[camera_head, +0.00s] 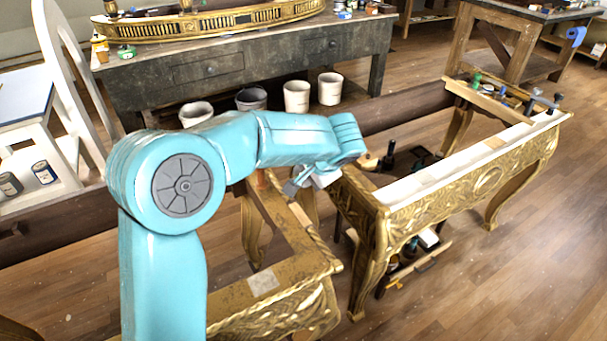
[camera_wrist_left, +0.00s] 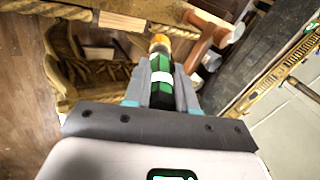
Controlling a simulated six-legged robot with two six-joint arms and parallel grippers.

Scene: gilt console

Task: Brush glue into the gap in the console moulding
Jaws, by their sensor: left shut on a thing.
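My left gripper (camera_head: 314,181) hangs from the teal arm above the near gilt console (camera_head: 318,268) in the head view. In the left wrist view its fingers (camera_wrist_left: 162,92) are shut on a brush (camera_wrist_left: 161,77) with a green, white and black banded handle and a yellow-orange end. That end points away from the gripper, toward the gilt frame. A pale bare stretch (camera_wrist_left: 121,20) interrupts the rope-like moulding in the left wrist view. It is just left of the brush end; I cannot tell whether they touch. No glue is visible. My right gripper is out of view.
A second gilt console (camera_head: 470,180) with a white top stands to the right, tools at its far end. A dark workbench (camera_head: 230,72) with several pots (camera_head: 297,96) is behind. Wooden floor (camera_head: 470,285) is clear at lower right.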

